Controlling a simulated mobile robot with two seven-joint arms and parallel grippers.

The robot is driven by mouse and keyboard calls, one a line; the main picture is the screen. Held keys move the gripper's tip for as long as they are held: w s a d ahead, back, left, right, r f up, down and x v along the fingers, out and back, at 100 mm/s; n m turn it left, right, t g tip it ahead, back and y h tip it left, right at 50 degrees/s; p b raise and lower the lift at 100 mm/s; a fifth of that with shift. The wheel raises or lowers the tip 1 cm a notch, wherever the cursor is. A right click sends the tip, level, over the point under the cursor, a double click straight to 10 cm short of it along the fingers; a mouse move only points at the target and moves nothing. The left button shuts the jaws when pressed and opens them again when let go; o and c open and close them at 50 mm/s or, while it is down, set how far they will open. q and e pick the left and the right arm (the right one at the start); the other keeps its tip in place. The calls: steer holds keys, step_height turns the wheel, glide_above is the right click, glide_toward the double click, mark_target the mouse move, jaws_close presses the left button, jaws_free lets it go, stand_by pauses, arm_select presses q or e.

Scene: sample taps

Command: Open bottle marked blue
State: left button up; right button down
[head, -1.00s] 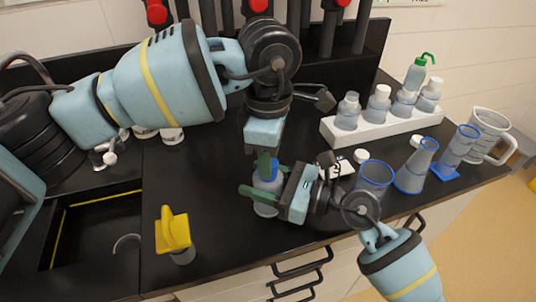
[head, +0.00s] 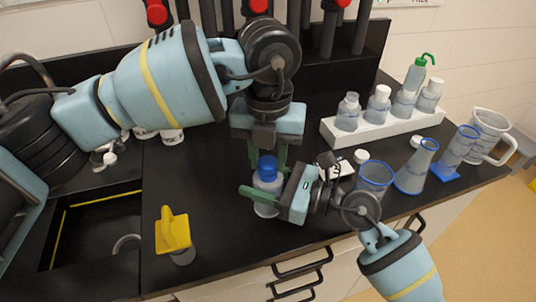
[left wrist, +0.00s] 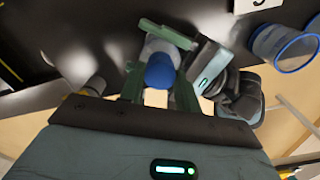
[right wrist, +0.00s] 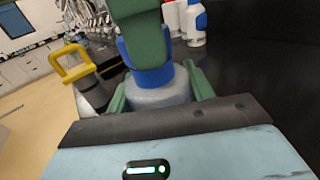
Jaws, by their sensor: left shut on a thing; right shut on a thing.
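A clear bottle (head: 264,211) with a blue cap (head: 267,165) stands upright on the black worktop. My right gripper (head: 268,190) is shut around the bottle's body from the right front. My left gripper (head: 267,153) points down from above, shut on the blue cap. The left wrist view shows the cap (left wrist: 160,71) between my green left fingers. The right wrist view shows the bottle's shoulder (right wrist: 160,96) between my right fingers, with the cap (right wrist: 152,77) above it and a left finger in front. I cannot tell whether the cap is loose.
A white rack (head: 372,133) of several bottles stands at the back right. A blue-rimmed beaker (head: 374,178), flask (head: 412,172), cylinder (head: 458,150) and measuring jug (head: 487,136) stand to the right. A yellow-topped object (head: 173,232) stands front left, beside the sink (head: 95,225).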

mark_target(268, 162)
arm_select(q)
steer(key=n, duration=0.4)
steer(key=shift+n, duration=0.4)
steer(key=n, duration=0.5)
steer(key=shift+r, duration=0.2)
steer(key=shift+r, duration=0.75)
steer(key=shift+r, duration=0.2)
steer(key=shift+r, duration=2)
arm_select(e)
steer(key=shift+c, duration=2.4)
jaws_free()
